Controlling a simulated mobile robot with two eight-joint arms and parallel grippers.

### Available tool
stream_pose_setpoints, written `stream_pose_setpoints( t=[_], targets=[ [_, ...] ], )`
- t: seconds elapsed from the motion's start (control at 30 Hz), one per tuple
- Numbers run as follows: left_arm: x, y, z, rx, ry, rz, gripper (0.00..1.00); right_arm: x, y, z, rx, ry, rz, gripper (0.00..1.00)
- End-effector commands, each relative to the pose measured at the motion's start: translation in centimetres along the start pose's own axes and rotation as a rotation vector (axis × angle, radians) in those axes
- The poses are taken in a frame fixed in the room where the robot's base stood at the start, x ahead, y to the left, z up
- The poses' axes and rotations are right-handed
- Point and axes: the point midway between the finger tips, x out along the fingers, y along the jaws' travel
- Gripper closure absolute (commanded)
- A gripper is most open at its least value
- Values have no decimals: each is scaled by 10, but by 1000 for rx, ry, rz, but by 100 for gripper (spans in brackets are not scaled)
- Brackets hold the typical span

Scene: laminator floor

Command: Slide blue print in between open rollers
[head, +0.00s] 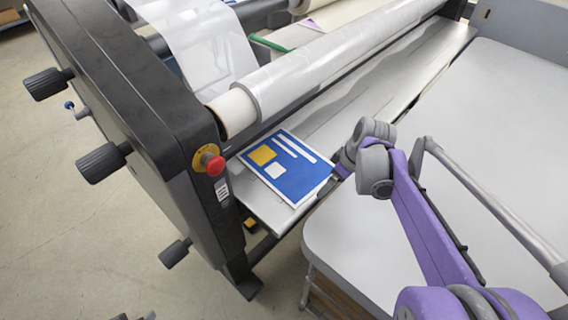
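The blue print (305,180), with a yellow block, a white block and white bars, lies flat on the laminator's metal feed table (285,217) at its left end. Its far edge is close to the big film-wrapped roller (330,68); the roller gap is hidden under it. My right gripper (337,176) is at the print's right edge, its dark fingertips touching or overlapping that edge. The fingers are too small and covered to show whether they are closed on it. Small dark tips at the bottom left edge may be my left gripper (135,317), mostly out of frame.
The black side housing (150,130) carries a red stop button (212,163) and several dark knobs, beside the print's left. A large light grey table (480,130) fills the right, under my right arm. The floor at left is clear.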

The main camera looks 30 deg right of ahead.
Motion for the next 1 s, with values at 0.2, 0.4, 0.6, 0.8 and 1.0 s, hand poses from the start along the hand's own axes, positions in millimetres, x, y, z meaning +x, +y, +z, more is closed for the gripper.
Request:
stream_pose_setpoints(
  t=[0.2, 0.4, 0.6, 0.8, 1.0],
  targets=[
    [3, 0, 4, 0, -3, 0, 50, 5, 0, 2, 0, 0, 0, 0],
    [6, 0, 6, 0, -5, 0, 50, 9, 0, 3, 0, 0, 0, 0],
    [8, 0, 9, 0, -7, 0, 50, 13, 0, 4, 0, 0, 0, 0],
    [10, 0, 11, 0, -10, 0, 50, 16, 0, 5, 0, 0, 0, 0],
    [13, 0, 14, 0, -12, 0, 50, 20, 0, 6, 0, 0, 0, 0]
  ],
)
